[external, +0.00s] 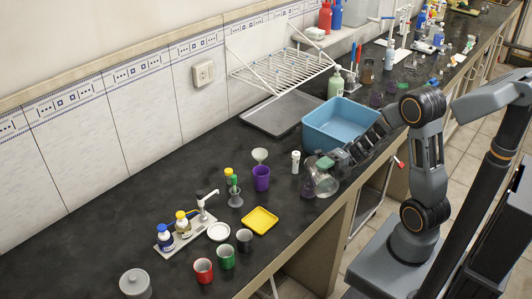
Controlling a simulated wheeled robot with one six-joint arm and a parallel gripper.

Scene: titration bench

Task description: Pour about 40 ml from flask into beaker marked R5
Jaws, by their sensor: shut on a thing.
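My gripper (345,159) reaches in from the right over the front edge of the bench, beside the blue tub. It is shut on a clear glass vessel, which looks like the flask (327,186); the fingers and overlapping glass partly hide it. Its tilt and fill level are hard to tell. Another clear vessel with a purplish tint (308,183) stands just left of it, overlapping in the view. No R5 mark is readable, so I cannot tell which vessel is that beaker.
A light blue tub (333,120) stands close behind my gripper. A white-capped tube (295,161), a purple cup (261,178) and a yellow tray (259,220) are to the left. Red (203,271) and green (226,257) cups stand near the front edge.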

